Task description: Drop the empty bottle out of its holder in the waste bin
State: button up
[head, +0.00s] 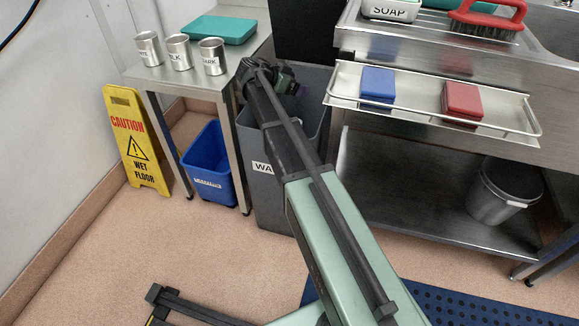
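The grey waste bin (268,205) stands on the floor between the steel table and the sink unit. Its front label is partly covered by my arm and reads "WA". My arm reaches over the bin, and its wrist end is at the bin's open top. The fingers of my gripper are not clear, being hidden behind the dark wrist parts and the arm. I cannot make out the bottle or its holder, nor whether the gripper holds anything.
A steel table (160,82) left of the bin carries three metal cups and a teal box (220,30). A sink shelf (415,105) holds blue and red blocks.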

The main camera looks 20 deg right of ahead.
notch_tip(320, 180, up, 20)
jog(key=p, duration=2)
jog(key=s+a+f+n+y, duration=0.35)
jog(key=s+a+n, duration=0.3)
jog(key=s, duration=0.35)
jog(key=s+a+f+n+y, duration=0.2)
jog(key=s+a+n+y, duration=0.3)
jog(key=s+a, duration=0.3)
jog(key=s+a+f+n+y, duration=0.35)
jog(key=s+a+n, duration=0.2)
jog(key=s, duration=0.55)
notch_tip(320, 180, up, 18)
jog(key=p, duration=1.7)
jog(key=shift+s+a+g+p, duration=0.25)
jog(key=shift+a+g+p, duration=0.1)
jog(key=shift+a+g, duration=0.1)
